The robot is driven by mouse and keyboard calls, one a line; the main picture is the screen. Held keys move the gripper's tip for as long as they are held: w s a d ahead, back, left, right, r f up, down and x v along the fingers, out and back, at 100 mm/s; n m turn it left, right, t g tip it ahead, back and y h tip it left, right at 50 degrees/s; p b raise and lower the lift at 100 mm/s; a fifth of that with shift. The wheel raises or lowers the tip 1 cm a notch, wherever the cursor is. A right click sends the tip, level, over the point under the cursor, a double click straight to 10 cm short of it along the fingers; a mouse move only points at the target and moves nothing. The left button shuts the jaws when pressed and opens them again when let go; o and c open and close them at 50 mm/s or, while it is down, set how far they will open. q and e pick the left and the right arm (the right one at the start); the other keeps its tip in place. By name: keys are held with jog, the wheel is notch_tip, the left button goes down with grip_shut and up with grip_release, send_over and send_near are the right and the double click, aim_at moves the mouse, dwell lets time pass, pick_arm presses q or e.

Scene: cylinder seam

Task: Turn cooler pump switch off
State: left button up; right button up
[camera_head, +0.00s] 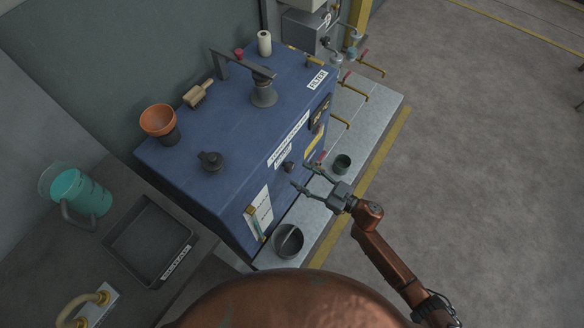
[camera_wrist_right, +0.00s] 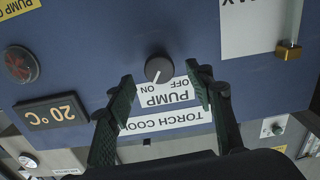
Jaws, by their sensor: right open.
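The cooler pump switch is a round dark knob (camera_wrist_right: 158,69) on the blue front of the cooler cabinet, in the right wrist view. Its white mark points down and slightly left, toward the word ON on the white PUMP label (camera_wrist_right: 165,93); OFF stands to the right. The knob also shows in the camera_head view (camera_head: 288,167), small and dark. My right gripper (camera_head: 301,176) is open in front of the cabinet face. In the wrist view its two fingers (camera_wrist_right: 164,84) stand either side of the knob, apart from it. My left gripper is not in view.
A grey bowl (camera_head: 289,241) and a dark cup (camera_head: 342,164) stand on the ledge below.

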aim_at(292, 170)
jog(key=b+x, duration=0.1)
jog(key=x, duration=0.4)
jog(key=shift+f, duration=0.1)
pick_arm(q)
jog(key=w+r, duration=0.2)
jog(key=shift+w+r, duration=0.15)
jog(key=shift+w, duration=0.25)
pick_arm(e)
jog(key=shift+c, duration=0.7)
jog(key=c, duration=1.1)
jog(key=shift+o, duration=0.2)
